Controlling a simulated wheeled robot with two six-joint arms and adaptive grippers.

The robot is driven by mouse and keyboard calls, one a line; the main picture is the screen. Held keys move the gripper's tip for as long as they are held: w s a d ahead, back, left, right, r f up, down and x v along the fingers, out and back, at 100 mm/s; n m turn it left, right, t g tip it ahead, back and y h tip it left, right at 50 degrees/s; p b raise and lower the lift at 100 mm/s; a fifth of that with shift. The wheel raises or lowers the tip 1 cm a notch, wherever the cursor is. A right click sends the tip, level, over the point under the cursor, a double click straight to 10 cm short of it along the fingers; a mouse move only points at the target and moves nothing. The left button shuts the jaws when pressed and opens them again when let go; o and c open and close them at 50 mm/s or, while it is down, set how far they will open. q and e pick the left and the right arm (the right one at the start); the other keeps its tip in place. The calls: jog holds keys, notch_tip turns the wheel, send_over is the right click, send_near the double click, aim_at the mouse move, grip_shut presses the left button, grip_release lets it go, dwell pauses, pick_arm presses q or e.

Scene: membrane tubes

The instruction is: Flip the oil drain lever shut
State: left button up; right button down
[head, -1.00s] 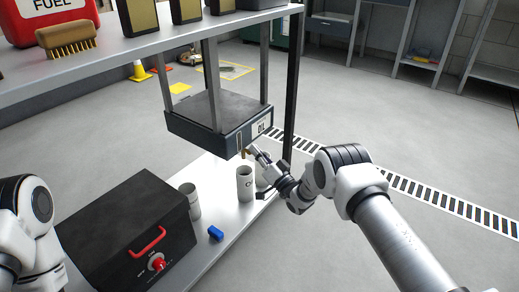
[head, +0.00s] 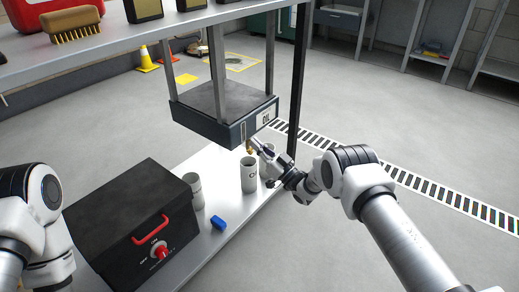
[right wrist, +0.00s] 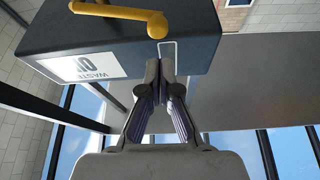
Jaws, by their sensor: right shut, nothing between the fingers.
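The dark oil tank (head: 213,104) with an OIL label (head: 266,118) hangs below the upper shelf. In the right wrist view the tank (right wrist: 185,28) appears upside down with its label (right wrist: 95,66). In the head view only a small brassy bit (head: 249,148) shows beneath the tank. My right gripper (head: 255,142) is shut and empty, its fingertips (right wrist: 160,68) close to the tank's lower edge beside the lever. Contact cannot be told. My left gripper is out of view.
Below the tank, a pale tube (head: 249,178) and another tube (head: 196,190) stand on the lower shelf (head: 190,248). A blue piece (head: 219,223) lies near a black box (head: 125,215) with a red handle. A dark post (head: 298,90) stands right of the tank.

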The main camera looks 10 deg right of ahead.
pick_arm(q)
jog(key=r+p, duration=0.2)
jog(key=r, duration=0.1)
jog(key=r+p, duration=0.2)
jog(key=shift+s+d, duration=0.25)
pick_arm(e)
jog(key=r+v, duration=0.1)
jog(key=v, duration=0.8)
jog(key=shift+s+d, duration=0.4)
jog(key=shift+f, duration=0.1)
